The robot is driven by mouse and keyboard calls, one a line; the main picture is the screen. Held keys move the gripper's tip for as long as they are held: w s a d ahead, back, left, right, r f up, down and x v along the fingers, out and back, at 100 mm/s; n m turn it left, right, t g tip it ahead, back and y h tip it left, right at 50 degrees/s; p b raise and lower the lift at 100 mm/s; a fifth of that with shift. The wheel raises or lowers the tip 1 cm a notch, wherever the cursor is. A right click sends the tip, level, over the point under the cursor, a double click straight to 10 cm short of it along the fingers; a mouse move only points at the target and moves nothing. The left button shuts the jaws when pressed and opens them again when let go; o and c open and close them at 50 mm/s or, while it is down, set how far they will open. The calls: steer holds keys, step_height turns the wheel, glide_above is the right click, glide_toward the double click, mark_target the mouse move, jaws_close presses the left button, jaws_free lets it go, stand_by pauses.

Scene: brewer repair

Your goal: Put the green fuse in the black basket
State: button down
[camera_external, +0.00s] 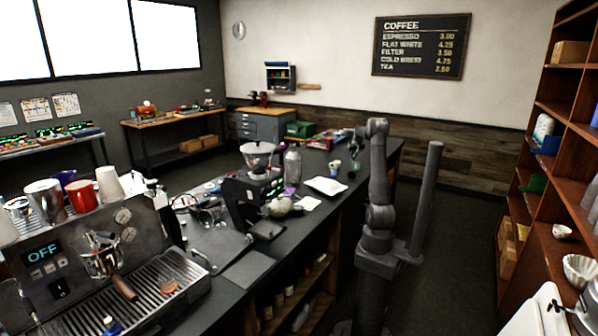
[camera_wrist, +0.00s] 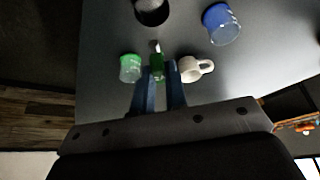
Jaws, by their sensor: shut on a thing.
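My gripper (camera_wrist: 158,82) has blue fingers and is shut on the green fuse (camera_wrist: 157,66), a small green piece with a pale metallic tip that points away from the palm. A round, dark, open container (camera_wrist: 152,14), which looks like the black basket, is cut off by the top edge of the wrist view, just beyond the fuse's tip. The fuse looks apart from it; the height gap cannot be told. In the external view my gripper (camera_external: 358,143) is small over the far end of the counter, and the fuse and basket cannot be made out there.
In the wrist view a green-lidded jar (camera_wrist: 130,68) stands left of the fingers and a white mug (camera_wrist: 194,69) close on their right. A blue-lidded jar (camera_wrist: 222,24) is at upper right. The grey counter (camera_wrist: 105,30) is bare at upper left.

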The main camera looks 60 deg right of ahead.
mark_target(353, 161)
steer(key=shift+f, duration=5.3)
steer(key=c, duration=1.4)
jaws_free()
steer(key=shift+r, duration=3.55)
